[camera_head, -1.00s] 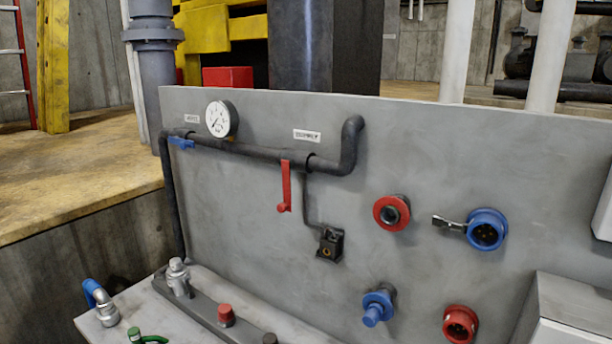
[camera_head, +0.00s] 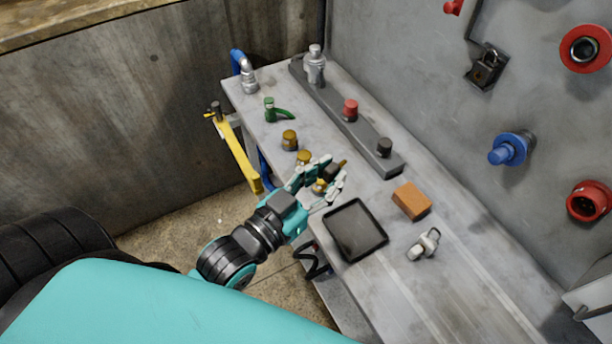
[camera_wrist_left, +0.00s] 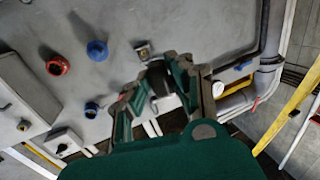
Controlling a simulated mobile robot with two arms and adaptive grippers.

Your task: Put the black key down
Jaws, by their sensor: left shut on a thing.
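My left gripper (camera_head: 334,174) is over the grey bench (camera_head: 375,283) in the head view, between the brass fittings and a black tray. It is shut on a small dark thing, taken as the black key (camera_head: 341,165), whose dark end shows by the fingertips. Most of it is hidden by the fingers. In the left wrist view the fingers of the gripper (camera_wrist_left: 160,85) close around a dark and grey piece, too blurred to make out its shape. I cannot tell whether it touches the bench. My right gripper is not in view.
Brass fittings (camera_head: 289,140) stand beyond the gripper. The black tray (camera_head: 355,230), an orange block (camera_head: 411,201) and a metal shackle (camera_head: 424,244) lie nearer. A grey rail (camera_head: 367,137) with knobs runs along the panel (camera_head: 430,110). The bench front is bare.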

